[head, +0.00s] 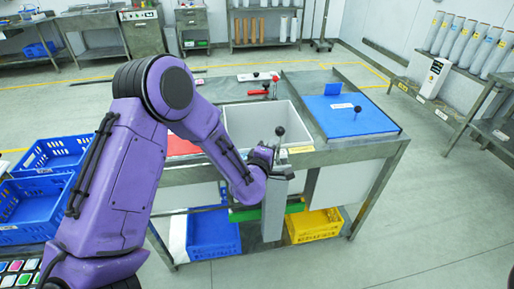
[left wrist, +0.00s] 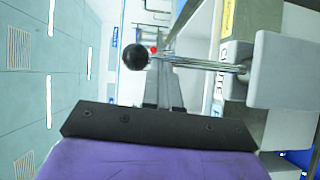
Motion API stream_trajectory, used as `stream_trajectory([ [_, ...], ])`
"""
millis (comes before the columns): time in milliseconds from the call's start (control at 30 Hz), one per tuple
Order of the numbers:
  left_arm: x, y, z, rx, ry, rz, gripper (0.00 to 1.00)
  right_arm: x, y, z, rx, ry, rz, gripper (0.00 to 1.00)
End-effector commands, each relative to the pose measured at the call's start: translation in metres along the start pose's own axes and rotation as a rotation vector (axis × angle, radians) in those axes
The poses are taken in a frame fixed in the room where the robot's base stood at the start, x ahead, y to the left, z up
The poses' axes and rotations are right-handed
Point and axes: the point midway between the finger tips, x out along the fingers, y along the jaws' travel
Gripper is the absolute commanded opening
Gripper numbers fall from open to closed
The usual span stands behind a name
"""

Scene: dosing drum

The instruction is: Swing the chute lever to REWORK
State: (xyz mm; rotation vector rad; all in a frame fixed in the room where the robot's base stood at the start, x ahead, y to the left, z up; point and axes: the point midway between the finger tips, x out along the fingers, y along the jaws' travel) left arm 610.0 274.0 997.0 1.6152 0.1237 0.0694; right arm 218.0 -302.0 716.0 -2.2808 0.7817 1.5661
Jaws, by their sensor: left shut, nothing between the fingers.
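The chute lever is a shiny metal rod with a black ball knob (head: 280,131), standing up at the front edge of the bench. In the left wrist view its knob (left wrist: 134,57) and rod (left wrist: 205,66) run out from a grey block (left wrist: 285,70). My left gripper (head: 263,155) is beside the lever, just left of the rod in the head view. Its fingers (left wrist: 163,92) are shut and empty, and the rod crosses close by their tips; I cannot tell whether they touch. A partly hidden yellow label and "CHUTE" lettering (left wrist: 222,75) show behind the rod. REWORK lettering is not readable. My right gripper is out of view.
The bench holds a pale open bin (head: 262,118), a red-handled lever (head: 258,92) behind it, a blue panel (head: 345,117) at right and a red panel (head: 182,146) at left. Below are blue (head: 212,235) and yellow (head: 315,226) crates. Floor at right is clear.

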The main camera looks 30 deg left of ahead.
Motion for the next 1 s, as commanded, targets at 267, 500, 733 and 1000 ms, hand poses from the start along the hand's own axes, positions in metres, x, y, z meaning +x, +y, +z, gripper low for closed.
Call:
stream_trajectory([
  [267, 0.019, 0.007, 0.029, 0.204, -0.003, -0.132, 0.00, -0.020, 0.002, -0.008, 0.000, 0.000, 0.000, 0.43],
  [500, 0.032, 0.001, 0.047, 0.243, -0.001, -0.161, 0.00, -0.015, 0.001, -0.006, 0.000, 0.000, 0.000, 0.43],
  [733, 0.038, -0.002, 0.057, 0.242, 0.000, -0.159, 0.00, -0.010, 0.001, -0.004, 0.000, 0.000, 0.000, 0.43],
  [1000, 0.042, -0.001, 0.061, 0.241, 0.000, -0.157, 0.00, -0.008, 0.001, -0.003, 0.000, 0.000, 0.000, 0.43],
])
